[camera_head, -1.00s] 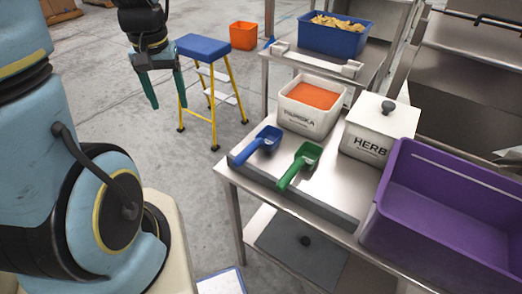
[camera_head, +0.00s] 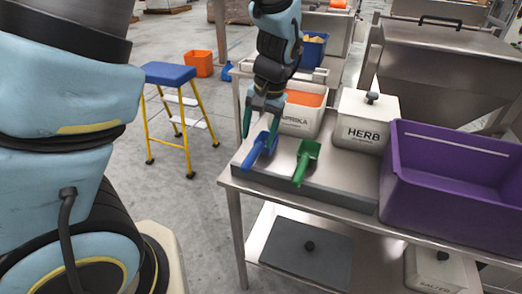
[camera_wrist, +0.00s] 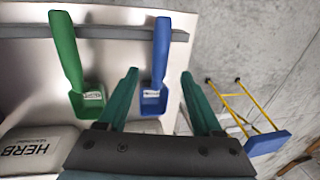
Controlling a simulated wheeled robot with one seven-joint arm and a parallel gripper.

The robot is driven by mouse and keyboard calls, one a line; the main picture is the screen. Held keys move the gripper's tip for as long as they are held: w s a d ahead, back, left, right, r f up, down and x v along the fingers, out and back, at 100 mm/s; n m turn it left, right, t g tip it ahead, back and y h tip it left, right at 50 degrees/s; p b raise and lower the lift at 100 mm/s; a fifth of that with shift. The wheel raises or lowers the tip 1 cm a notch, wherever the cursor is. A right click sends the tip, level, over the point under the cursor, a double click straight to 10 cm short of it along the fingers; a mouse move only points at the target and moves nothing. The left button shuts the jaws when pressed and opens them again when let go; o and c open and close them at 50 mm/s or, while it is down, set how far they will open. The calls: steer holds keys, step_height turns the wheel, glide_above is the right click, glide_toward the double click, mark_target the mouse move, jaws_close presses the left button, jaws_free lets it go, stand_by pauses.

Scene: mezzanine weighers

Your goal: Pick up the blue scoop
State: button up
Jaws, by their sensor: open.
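The blue scoop (camera_head: 259,148) lies on the steel table (camera_head: 338,175) near its left front corner, its handle toward the front edge. The green scoop (camera_head: 305,163) lies to its right. My gripper (camera_head: 260,143) is open above the blue scoop in the head view, its fingers overlapping part of it there. In the wrist view, the blue scoop (camera_wrist: 158,70) shows between and beyond the open fingers of my gripper (camera_wrist: 160,93), with its bowl nearer to me. The green scoop (camera_wrist: 68,62) is left of the fingers. I see no contact with the blue scoop.
Behind the scoops stand the paprika bin (camera_head: 303,118), partly hidden by my arm, and the lidded herb bin (camera_head: 365,122). A purple crate (camera_head: 440,215) fills the table's right side. A grey raised strip (camera_head: 300,192) runs along the front edge. A yellow step stool (camera_head: 172,110) stands left.

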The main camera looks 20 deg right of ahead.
mark_target(253, 152)
steer(key=shift+w+a+f+p, duration=0.1)
steer(key=shift+a+f+p, duration=0.15)
steer(key=shift+f, duration=0.9)
steer(key=shift+a+f+p, duration=0.25)
steer(key=shift+f+p, duration=0.05)
steer(key=shift+f, duration=0.9)
steer(key=shift+w+a+f+p, duration=0.1)
steer(key=shift+a+f+p, duration=0.15)
steer(key=shift+f, duration=0.9)
jaws_close()
